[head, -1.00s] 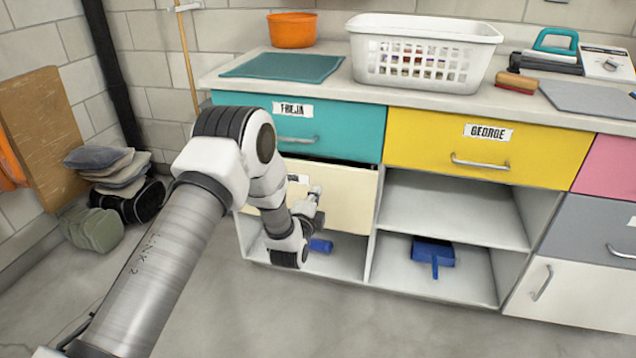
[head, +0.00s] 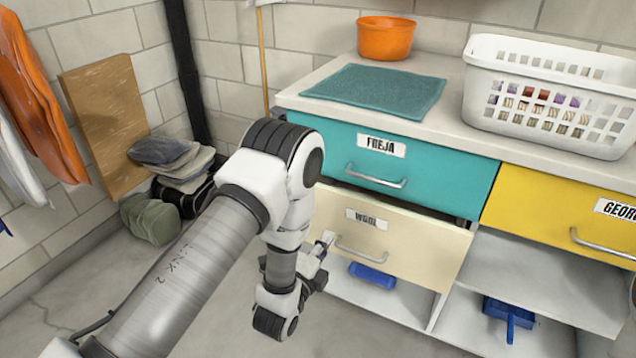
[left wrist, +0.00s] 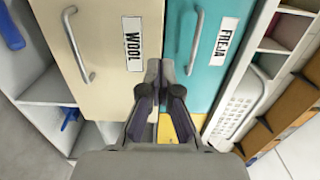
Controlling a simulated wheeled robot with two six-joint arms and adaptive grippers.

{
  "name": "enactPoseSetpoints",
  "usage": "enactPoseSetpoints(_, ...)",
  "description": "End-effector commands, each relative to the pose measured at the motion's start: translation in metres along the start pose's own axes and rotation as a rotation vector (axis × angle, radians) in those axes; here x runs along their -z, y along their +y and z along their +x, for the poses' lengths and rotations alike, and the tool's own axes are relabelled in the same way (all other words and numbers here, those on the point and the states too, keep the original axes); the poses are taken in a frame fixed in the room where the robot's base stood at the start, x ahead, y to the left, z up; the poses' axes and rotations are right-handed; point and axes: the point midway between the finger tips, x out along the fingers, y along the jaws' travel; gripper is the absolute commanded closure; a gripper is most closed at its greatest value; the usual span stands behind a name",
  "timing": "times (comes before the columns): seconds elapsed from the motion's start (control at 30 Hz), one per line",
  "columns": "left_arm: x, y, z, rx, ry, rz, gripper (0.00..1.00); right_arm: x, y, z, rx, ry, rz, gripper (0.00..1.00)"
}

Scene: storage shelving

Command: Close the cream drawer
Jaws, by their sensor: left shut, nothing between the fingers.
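The cream drawer (head: 400,232), labelled WOOL, stands a little out from the cabinet, with a dark gap above its right top edge. It has a metal bar handle (head: 360,250). In the left wrist view the cream drawer (left wrist: 105,95) shows on the left, turned sideways. My left gripper (head: 327,240) is near the left end of the drawer front, left of the handle. Its fingers (left wrist: 161,68) are shut and empty, over the border between the cream and teal fronts in the wrist view. I cannot tell whether they touch. My right gripper is not in view.
The teal FREJA drawer (head: 430,174) sits directly above, shut. A yellow drawer (head: 545,207) is to the right. An open shelf below holds a blue object (head: 372,275). The counter carries an orange bowl (head: 386,38) and a white basket (head: 575,65). Cushions (head: 165,165) lie at left.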

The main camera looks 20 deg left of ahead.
Motion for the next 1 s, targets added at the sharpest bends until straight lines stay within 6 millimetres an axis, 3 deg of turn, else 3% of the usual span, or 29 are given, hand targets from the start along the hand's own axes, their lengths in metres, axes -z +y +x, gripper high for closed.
enactPoseSetpoints(0.23,0.006,0.004,0.013,-0.010,0.012,0.004,1.00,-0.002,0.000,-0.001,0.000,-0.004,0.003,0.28)
enactPoseSetpoints(0.7,0.006,0.006,0.112,-0.009,0.011,0.004,1.00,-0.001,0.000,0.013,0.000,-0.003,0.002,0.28)
enactPoseSetpoints(0.83,0.006,0.005,0.130,-0.010,0.011,0.004,1.00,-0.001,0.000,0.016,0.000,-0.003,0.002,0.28)
enactPoseSetpoints(1.0,0.006,0.004,0.139,-0.012,0.011,0.004,1.00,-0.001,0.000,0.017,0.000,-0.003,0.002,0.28)
